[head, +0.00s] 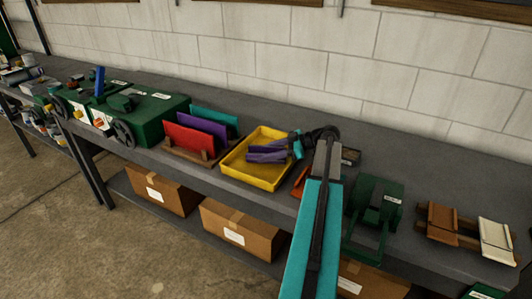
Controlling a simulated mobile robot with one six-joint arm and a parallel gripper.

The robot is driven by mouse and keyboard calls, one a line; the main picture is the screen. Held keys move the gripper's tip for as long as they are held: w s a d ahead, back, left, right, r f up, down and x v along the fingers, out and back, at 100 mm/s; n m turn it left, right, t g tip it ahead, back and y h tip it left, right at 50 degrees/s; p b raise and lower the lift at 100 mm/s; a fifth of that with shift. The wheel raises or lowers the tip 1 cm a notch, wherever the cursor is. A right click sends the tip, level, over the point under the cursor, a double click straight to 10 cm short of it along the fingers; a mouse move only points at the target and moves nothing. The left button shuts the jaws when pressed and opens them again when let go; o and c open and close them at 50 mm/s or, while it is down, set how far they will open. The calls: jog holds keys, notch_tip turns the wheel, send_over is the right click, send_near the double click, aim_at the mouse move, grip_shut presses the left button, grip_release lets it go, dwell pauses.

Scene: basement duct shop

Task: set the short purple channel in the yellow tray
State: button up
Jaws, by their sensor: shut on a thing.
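The yellow tray (240,178) stands on the grey bench near the middle of the head view. A short purple channel (266,154) shows over its inside, lying roughly level. It looks like one channel with two long flanges, though I cannot rule out two pieces. My gripper (292,147) comes in from the right over the tray's right side and is shut on the channel's right end. My arm and gripper hide the tray's far right corner. I cannot tell whether the channel touches the tray floor.
Left of the tray, a wooden rack (192,155) holds upright red, purple and teal sheets. A green machine (150,120) stands farther left. Right of my arm are a green tool (375,205) and a wooden rack with brown and white pieces (462,232). Cardboard boxes (235,228) sit below.

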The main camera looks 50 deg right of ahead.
jog(key=shift+f, duration=0.1)
jog(key=o, duration=1.1)
jog(key=shift+r, duration=0.2)
jog(key=shift+s+d, duration=0.25)
jog(key=b+v, duration=0.3)
jog(key=v, duration=0.6)
jog(key=shift+s+d+r, duration=0.15)
jog(key=shift+s+d, duration=0.1)
jog(key=shift+s, duration=0.05)
jog(key=shift+v, duration=0.8)
jog(key=shift+w+r, duration=0.1)
